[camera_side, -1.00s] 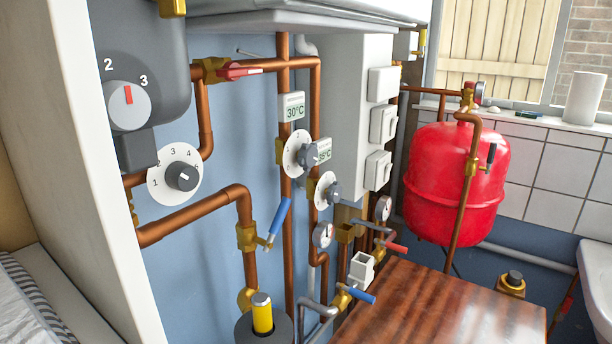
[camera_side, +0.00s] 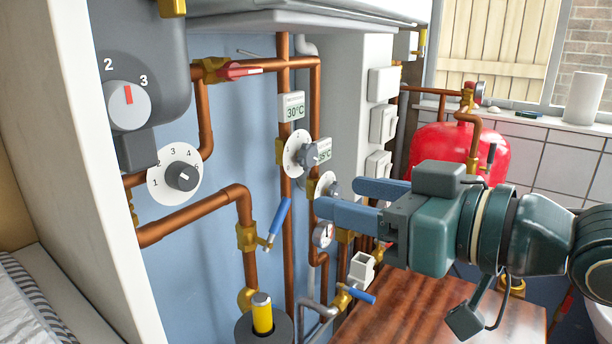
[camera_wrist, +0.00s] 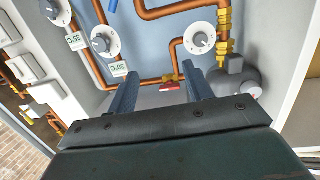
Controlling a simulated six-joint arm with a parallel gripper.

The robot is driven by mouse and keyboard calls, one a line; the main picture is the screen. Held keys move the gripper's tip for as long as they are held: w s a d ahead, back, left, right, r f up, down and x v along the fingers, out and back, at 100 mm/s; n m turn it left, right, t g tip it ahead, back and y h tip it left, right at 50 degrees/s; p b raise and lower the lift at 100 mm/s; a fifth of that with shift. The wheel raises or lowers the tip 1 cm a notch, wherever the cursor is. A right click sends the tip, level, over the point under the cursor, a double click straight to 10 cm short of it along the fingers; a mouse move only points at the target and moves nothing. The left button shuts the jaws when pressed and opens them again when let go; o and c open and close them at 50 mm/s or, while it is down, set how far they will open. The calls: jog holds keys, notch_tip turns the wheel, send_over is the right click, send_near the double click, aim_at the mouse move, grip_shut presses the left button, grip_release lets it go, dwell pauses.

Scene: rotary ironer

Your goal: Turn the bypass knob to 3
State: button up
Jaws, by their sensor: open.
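A dark grey knob (camera_side: 181,177) sits on a white round dial plate numbered from 1 upward (camera_side: 160,190), left of centre in the side view. It carries a short light mark; I cannot tell which number it points at. No name label is readable, so I cannot confirm it is the bypass knob. A similar knob on a white plate shows in the wrist view (camera_wrist: 200,42). My gripper (camera_side: 337,197) is open and empty, its blue fingers pointing left, well to the right of this knob.
Two other dials, an upper one (camera_side: 298,152) and a lower one (camera_side: 324,184), stand near my fingers; the lower is partly covered. Copper pipes (camera_side: 203,210), a blue-handled valve (camera_side: 279,220) and a grey pump with a red-marked dial (camera_side: 130,104) surround the knob. A red tank (camera_side: 432,142) stands behind.

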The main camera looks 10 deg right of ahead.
aim_at(189, 177)
jog(key=s+a+n+y, duration=0.1)
jog(key=s+a+y, duration=0.1)
jog(key=a, duration=0.5)
jog(key=shift+s+r+y, duration=0.2)
jog(key=shift+s+y, duration=0.1)
jog(key=shift+s, duration=0.15)
jog(key=shift+x, duration=6.85)
jog(key=shift+f, duration=0.15)
jog(key=c, duration=1)
